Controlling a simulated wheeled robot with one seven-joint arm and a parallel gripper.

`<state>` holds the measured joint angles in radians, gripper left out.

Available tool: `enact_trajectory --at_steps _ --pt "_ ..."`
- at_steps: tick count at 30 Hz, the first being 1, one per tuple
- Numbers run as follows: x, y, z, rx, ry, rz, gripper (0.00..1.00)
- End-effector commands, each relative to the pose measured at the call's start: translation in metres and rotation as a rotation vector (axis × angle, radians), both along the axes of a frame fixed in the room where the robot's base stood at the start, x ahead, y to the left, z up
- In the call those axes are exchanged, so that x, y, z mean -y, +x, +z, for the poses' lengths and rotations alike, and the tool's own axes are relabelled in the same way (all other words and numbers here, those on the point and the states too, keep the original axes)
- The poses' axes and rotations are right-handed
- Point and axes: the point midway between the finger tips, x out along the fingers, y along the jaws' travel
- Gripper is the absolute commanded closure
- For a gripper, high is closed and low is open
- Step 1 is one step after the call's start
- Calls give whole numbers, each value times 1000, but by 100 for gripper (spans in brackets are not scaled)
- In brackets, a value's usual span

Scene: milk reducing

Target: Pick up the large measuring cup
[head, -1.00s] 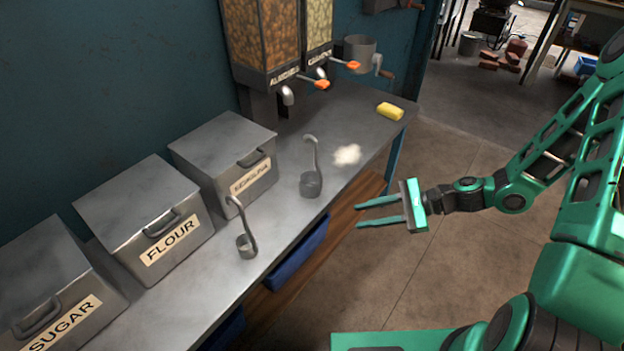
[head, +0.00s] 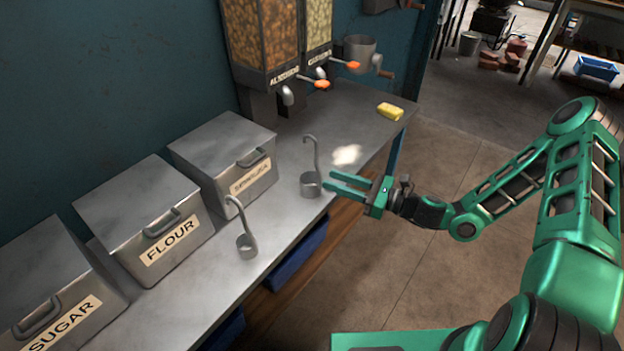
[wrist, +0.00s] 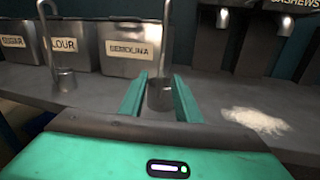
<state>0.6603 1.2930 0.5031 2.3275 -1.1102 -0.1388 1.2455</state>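The larger metal measuring cup (head: 311,185), with a tall hooked handle, stands upright on the metal counter (head: 352,110). It also shows in the wrist view (wrist: 160,95), between the open fingers. My gripper (head: 340,184) is open and empty, its fingertips just right of the cup in the head view. I cannot tell whether a finger touches it. A smaller measuring cup (head: 246,246) with a hooked handle stands nearer on the counter, and it shows at left in the wrist view (wrist: 65,80).
Metal bins labelled sugar (head: 60,290), flour (head: 150,215) and semolina (head: 225,160) line the wall. A white powder pile (head: 347,155) and a yellow sponge (head: 390,111) lie on the counter. Dispensers (head: 262,40) stand at the back.

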Motion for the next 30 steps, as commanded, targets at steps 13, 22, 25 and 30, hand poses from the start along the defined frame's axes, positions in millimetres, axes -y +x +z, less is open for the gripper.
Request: enact_trajectory --at_steps 13,22,25,30 --pt "-36 19 5 1 0 4 70" --pt "-50 26 5 0 -1 1 70" --pt "-50 26 5 0 -1 1 79" --pt "-49 26 4 0 -1 1 100"
